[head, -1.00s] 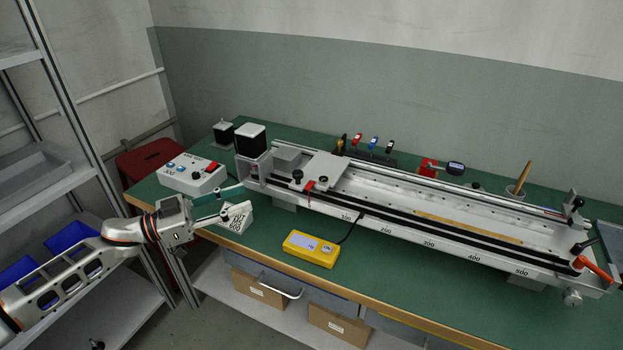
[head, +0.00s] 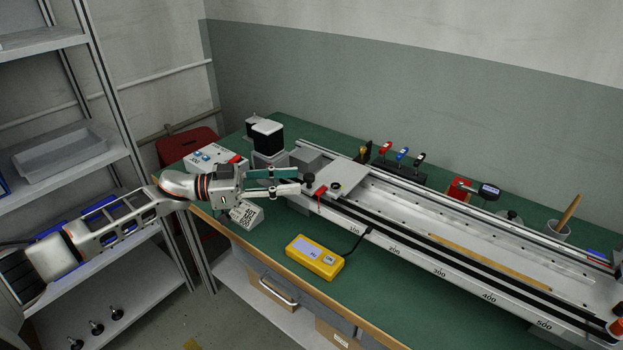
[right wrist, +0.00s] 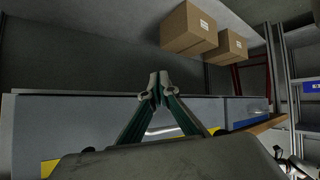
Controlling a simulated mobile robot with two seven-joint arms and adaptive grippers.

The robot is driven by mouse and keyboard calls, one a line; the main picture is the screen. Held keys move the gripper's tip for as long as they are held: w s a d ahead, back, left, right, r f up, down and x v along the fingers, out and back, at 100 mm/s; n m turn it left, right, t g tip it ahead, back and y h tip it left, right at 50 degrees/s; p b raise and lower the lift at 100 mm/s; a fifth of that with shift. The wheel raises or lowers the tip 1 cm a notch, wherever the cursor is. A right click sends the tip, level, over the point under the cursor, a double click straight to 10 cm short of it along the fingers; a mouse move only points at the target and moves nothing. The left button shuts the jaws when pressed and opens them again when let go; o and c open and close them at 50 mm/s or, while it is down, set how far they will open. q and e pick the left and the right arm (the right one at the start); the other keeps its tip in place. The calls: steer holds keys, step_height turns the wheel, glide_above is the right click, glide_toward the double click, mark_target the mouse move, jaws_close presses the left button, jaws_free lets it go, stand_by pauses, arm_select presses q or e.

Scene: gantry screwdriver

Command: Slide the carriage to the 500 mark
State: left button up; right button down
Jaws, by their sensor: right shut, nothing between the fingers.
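The carriage (head: 343,178) is a light grey plate on the long rail (head: 450,232), near its left end. It has a black knob (head: 309,179) at its left front and a red lever or pointer (head: 320,194), left of the 100 label. The 500 mark (head: 543,324) is on the rail's front face at lower right. My left gripper (head: 300,181) is open, its fingertips apart and close beside the black knob; I cannot tell if they touch it. My right gripper (right wrist: 156,88) is shut and empty, seen only in the right wrist view.
A yellow meter (head: 315,257) with a cable lies in front of the rail. A printed block (head: 246,214) sits below my left gripper, and a white control box (head: 212,160) is behind it. Cardboard boxes (right wrist: 188,29) show in the right wrist view.

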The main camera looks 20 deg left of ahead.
mark_target(309, 179)
arm_select(q)
steer(key=shift+x, duration=2.65)
jaws_close()
